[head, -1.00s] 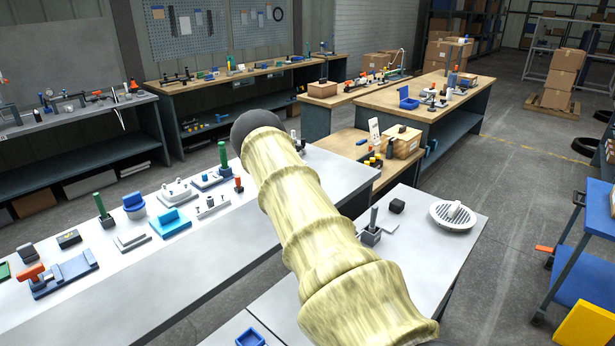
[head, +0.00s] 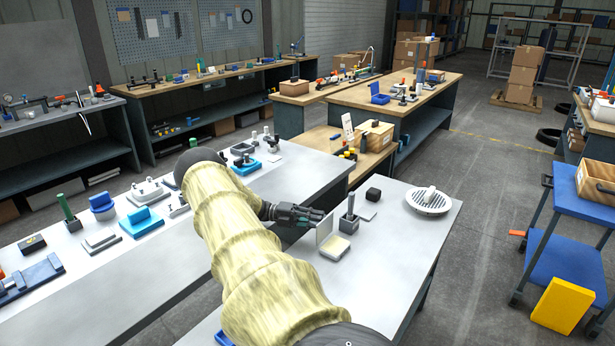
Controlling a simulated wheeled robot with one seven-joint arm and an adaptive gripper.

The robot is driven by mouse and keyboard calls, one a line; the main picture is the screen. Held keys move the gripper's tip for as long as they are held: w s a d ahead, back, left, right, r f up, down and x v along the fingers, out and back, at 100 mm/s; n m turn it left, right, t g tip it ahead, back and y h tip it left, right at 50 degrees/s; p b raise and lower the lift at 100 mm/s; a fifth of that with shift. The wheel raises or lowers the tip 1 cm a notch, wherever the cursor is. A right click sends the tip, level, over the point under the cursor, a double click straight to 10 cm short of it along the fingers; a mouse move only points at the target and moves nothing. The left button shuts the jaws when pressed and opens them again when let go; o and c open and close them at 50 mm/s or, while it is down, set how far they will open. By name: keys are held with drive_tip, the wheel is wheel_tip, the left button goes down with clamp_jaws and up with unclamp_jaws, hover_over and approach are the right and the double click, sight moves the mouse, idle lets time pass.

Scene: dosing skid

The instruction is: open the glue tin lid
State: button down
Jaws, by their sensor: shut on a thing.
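The glue tin (head: 335,249) is a small low box with a pale cream top, on the grey bench right of my arm. Its lid (head: 325,229) looks like a thin light plate standing upright at the tin's left edge, so the tin looks open. My gripper (head: 318,215) is dark and reaches in from the left, its fingertips at the top of the lid. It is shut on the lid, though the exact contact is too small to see. My arm's pale yellow sleeve hides the bench to the left.
A round white grate (head: 429,201) lies farther right. The bench's front right is clear. A blue cart (head: 580,205) stands at the right.

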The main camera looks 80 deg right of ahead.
drive_tip(key=c, duration=1.4)
unclamp_jaws()
drive_tip(key=shift+o, duration=0.3)
drive_tip(key=shift+d+f, duration=0.15)
drive_tip(key=shift+w, duration=0.1)
drive_tip(key=w, duration=1.2)
drive_tip(key=shift+d, duration=0.1)
